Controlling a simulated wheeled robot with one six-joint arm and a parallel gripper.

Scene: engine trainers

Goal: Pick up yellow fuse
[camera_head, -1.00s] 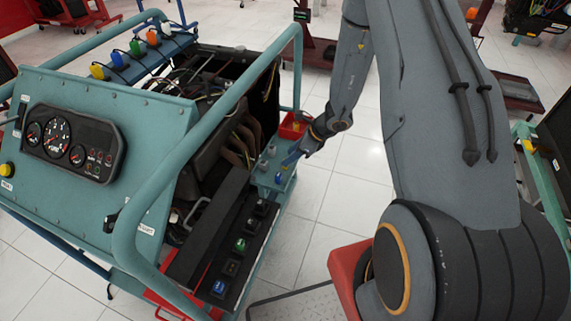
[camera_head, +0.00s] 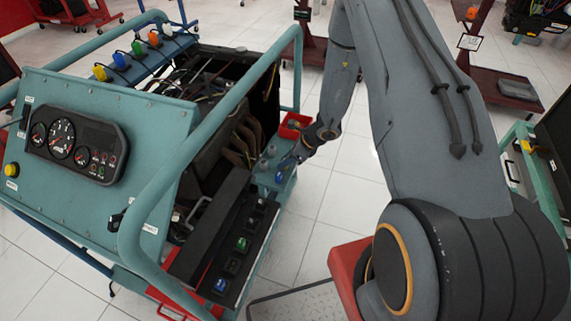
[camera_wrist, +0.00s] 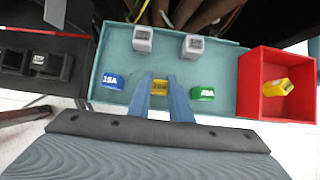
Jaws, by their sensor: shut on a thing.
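A yellow fuse (camera_wrist: 159,86) sits between my fingertips in the wrist view, over the teal tray (camera_wrist: 222,70). My gripper (camera_wrist: 160,80) is shut on it, one blue finger on each side. Whether the fuse touches the tray floor cannot be told. In the head view my gripper (camera_head: 287,161) is at the teal tray beside the engine trainer, and the held fuse cannot be made out there. A second yellow fuse (camera_wrist: 279,87) lies tilted in the red bin (camera_wrist: 262,62) at the tray's right end.
A blue fuse (camera_wrist: 113,81) is left of my fingers and a green fuse (camera_wrist: 203,93) right. Two grey fuses (camera_wrist: 143,39) (camera_wrist: 192,46) stand behind. A black fuse panel (camera_wrist: 40,66) is at left. The trainer's teal tube frame (camera_head: 215,110) rises beside the arm.

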